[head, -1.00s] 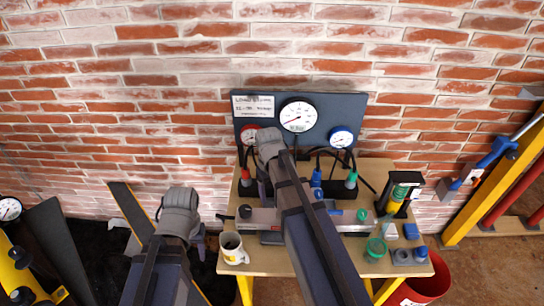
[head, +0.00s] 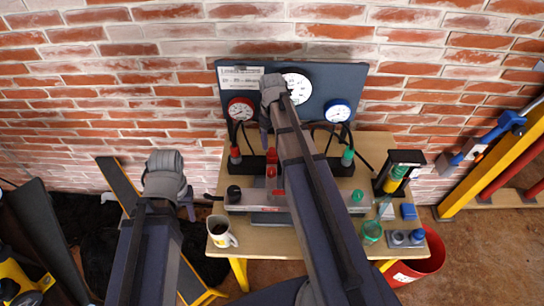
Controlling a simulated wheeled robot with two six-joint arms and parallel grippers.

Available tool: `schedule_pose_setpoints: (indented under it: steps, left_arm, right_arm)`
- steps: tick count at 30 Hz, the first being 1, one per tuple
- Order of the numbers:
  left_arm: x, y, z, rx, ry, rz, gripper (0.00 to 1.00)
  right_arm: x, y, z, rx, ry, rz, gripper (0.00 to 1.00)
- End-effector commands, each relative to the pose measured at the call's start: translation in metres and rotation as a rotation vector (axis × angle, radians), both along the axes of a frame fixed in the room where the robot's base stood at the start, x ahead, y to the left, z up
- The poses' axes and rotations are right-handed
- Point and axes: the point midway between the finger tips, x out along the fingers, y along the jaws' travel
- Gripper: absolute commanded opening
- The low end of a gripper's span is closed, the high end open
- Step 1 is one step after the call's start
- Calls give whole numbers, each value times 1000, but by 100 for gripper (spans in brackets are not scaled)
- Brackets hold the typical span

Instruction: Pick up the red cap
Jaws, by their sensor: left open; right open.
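A small red piece, which looks like the red cap (head: 271,182), stands upright on the grey manifold bar (head: 244,206) at the middle of the table, just left of my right forearm. My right gripper (head: 265,140) is in front of the gauge panel, above and beyond the red piece in the picture. It is open and appears empty; its fingers are mostly hidden behind its wrist. My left gripper (head: 188,208) is open and empty, left of the table edge. My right arm hides the middle of the bar.
The gauge panel (head: 345,75) stands at the table's back. A black cap (head: 234,193) and green cap (head: 357,196) sit near the bar's ends. A red bucket (head: 425,262) is on the floor.

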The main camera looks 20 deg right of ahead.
Motion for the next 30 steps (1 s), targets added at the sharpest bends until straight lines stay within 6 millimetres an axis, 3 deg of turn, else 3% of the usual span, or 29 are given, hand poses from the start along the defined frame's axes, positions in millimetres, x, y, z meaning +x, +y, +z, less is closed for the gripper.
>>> schedule_pose_setpoints:
  steps: [8, 21, 30]
  left_arm:
    - [0, 0, -8, 0, 0, 0, 50]
    - [0, 0, -55, 0, 0, 0, 50]
    - [0, 0, -54, 0, 0, 0, 50]
  right_arm:
    - [1, 0, -8, 0, 0, 0, 69]
    - [4, -2, -55, 0, 0, 0, 69]
    - [4, -2, -54, 0, 0, 0, 69]
